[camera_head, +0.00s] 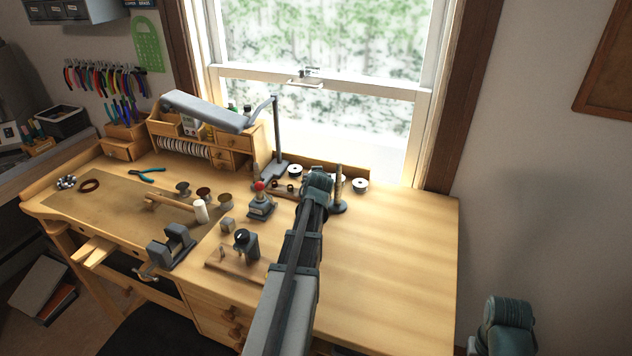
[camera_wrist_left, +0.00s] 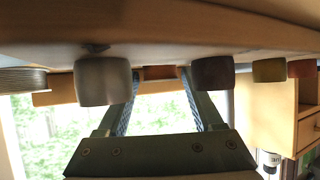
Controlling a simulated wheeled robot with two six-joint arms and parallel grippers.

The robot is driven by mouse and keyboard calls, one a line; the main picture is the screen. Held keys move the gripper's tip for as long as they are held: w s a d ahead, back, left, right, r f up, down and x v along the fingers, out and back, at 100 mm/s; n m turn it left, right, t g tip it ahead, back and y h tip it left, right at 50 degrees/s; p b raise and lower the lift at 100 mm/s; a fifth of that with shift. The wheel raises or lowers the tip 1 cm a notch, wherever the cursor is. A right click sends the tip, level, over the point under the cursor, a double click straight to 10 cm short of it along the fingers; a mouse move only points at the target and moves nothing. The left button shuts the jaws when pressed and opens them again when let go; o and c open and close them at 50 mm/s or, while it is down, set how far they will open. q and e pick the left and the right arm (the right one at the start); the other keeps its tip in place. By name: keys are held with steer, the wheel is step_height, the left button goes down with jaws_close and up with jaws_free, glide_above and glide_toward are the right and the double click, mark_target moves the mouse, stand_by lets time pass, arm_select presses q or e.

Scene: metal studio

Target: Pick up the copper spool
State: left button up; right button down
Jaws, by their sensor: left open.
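In the left wrist view, which shows the bench upside down, my left gripper (camera_wrist_left: 161,78) is open. Its two fingers reach toward the bench top, with a gap between their tips. A copper-brown thing (camera_wrist_left: 160,71) shows as a low strip in that gap, apart from both fingers. It looks like the copper spool, but most of it is hidden. In the head view my left arm (camera_head: 318,185) reaches to the back of the bench and hides the spot in front of it. My right gripper is out of view; only part of the right arm shows at the lower right.
A grey cylinder (camera_wrist_left: 103,80) and a dark cylinder (camera_wrist_left: 212,73) flank the fingers. White-topped spools (camera_head: 360,184) (camera_head: 295,170) stand either side of my arm. A dark post (camera_head: 339,190) stands just right. A red-knobbed tool (camera_head: 260,200) stands left. The bench's right side is clear.

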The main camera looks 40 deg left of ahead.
arm_select(q)
steer(key=shift+w+a+f, duration=0.25)
steer(key=shift+w, duration=0.05)
steer(key=shift+r, duration=0.1)
steer(key=c, duration=1)
step_height(320, 180, up, 10)
steer(key=p, duration=1)
steer(key=shift+s+d, duration=0.1)
